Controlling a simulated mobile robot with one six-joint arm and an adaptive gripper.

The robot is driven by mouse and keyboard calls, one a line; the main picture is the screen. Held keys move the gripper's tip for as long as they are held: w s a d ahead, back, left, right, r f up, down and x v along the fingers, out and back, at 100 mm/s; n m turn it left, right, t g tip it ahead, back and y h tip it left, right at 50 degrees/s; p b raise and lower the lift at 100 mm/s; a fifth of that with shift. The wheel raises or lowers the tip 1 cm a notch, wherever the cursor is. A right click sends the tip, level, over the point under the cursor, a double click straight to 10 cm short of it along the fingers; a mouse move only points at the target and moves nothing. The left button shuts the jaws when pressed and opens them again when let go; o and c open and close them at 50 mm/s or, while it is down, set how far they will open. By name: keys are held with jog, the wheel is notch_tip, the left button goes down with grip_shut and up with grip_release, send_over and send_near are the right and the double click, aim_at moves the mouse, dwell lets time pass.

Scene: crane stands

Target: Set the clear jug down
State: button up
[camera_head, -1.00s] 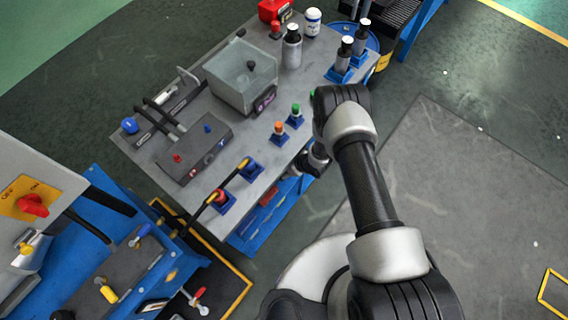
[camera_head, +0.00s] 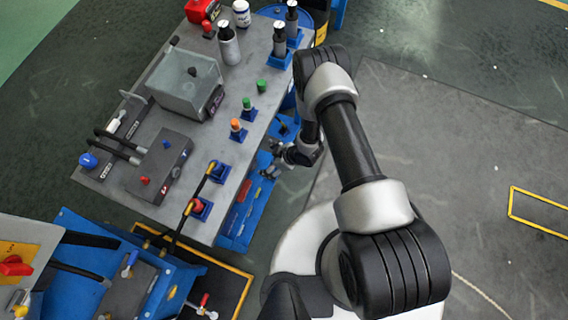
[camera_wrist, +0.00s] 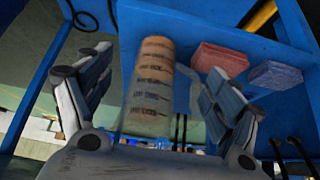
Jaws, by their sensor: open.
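The clear jug (camera_wrist: 150,95) is a see-through cylinder with dark measuring marks and an orange tint toward its upper part in the wrist view. A handle shows on its right side. My gripper (camera_wrist: 155,75) is open, with one finger on each side of the jug and visible gaps between. The jug's far end lies against the blue shelf (camera_wrist: 190,22) in the picture; I cannot tell its exact contact. In the head view my gripper (camera_head: 276,162) is low beside the table's right edge, and the jug cannot be made out there.
A red sponge (camera_wrist: 218,58) and a blue sponge (camera_wrist: 274,74) lie on the shelf right of the jug. The grey workbench (camera_head: 215,140) carries a clear box (camera_head: 185,85), bottles, buttons and a dark control unit (camera_head: 160,165). Floor right of my arm is clear.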

jog(key=s+d, duration=0.2)
jog(key=d, duration=0.3)
jog(key=w+d+r+m+t+h, duration=0.15)
jog(key=w+d+r, duration=0.25)
jog(key=w+r, duration=0.4)
jog(key=w+d+r+m+h, duration=0.1)
jog(key=w+d+r+h, duration=0.15)
jog(key=w+r, duration=0.55)
jog(key=s+d+r+m+t+h, duration=0.1)
jog(key=d+r+m, duration=0.15)
jog(key=r, duration=0.85)
jog(key=s+d+r+m+h, duration=0.1)
jog(key=d+r, duration=0.3)
jog(key=r, duration=0.7)
jog(key=s+d+r+m+h, duration=0.1)
jog(key=s+r+m, duration=0.2)
jog(key=s+r, duration=0.65)
jog(key=s+d+r+m, duration=0.2)
jog(key=s+r, duration=0.6)
jog(key=r, duration=0.2)
jog(key=s+a+r+m+y, duration=0.1)
jog(key=s+a+r+m, duration=0.1)
jog(key=s, duration=0.9)
jog(key=shift+s+r, duration=0.15)
jog(key=shift+r, duration=0.2)
jog(key=shift+a+g, duration=0.1)
jog(key=shift+g, duration=0.15)
